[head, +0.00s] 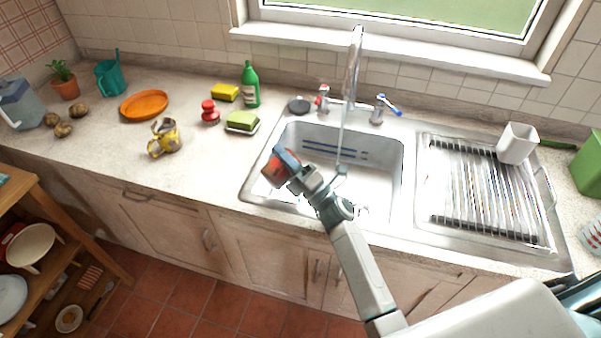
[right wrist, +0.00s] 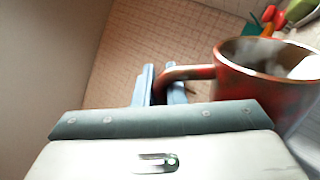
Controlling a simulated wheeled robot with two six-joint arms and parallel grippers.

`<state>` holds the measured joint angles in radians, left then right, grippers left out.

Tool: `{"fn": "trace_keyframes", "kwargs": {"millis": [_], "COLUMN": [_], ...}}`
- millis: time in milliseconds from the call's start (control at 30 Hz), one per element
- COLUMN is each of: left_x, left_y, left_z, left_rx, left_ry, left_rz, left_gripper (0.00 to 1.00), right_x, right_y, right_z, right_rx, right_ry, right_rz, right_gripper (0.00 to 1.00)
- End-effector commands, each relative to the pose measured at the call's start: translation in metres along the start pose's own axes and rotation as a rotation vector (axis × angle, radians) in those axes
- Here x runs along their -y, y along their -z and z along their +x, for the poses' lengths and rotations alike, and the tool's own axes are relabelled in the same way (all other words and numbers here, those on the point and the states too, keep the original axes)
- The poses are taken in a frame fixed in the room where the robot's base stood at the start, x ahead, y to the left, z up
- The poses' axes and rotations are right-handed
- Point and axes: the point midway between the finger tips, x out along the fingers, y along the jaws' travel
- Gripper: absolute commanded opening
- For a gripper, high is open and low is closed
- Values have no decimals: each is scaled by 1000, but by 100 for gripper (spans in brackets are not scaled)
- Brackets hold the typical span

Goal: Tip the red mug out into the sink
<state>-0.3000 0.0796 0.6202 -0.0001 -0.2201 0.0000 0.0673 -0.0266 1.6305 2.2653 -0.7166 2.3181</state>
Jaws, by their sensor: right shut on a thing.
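The red mug (head: 272,173) is held over the left part of the sink (head: 385,165), near the basin's left wall. My right gripper (head: 288,160) is shut on its handle. In the right wrist view the blue fingers (right wrist: 160,85) close around the handle, and the mug (right wrist: 258,85) shows to their right with its opening in view. Its inside looks dark and hazy with a pale patch; I cannot tell what it holds. I cannot clearly tell its tilt. My left gripper is not in view.
The tap (head: 352,65) stands behind the basin, with a thin pale stream below its spout. A drying rack (head: 485,190) with a white cup (head: 516,143) is right of the basin.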

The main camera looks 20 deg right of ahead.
Motion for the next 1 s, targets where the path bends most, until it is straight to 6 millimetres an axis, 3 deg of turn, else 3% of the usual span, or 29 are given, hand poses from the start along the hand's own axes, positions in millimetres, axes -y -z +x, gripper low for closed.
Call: {"fn": "trace_keyframes", "kwargs": {"millis": [1000], "left_x": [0], "left_y": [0], "left_z": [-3], "left_rx": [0], "left_ry": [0], "left_rz": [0], "left_gripper": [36], "right_x": [-2], "right_y": [-22], "right_z": [2], "right_rx": [67], "right_ry": [-13], "right_rz": [104], "right_gripper": [0]}}
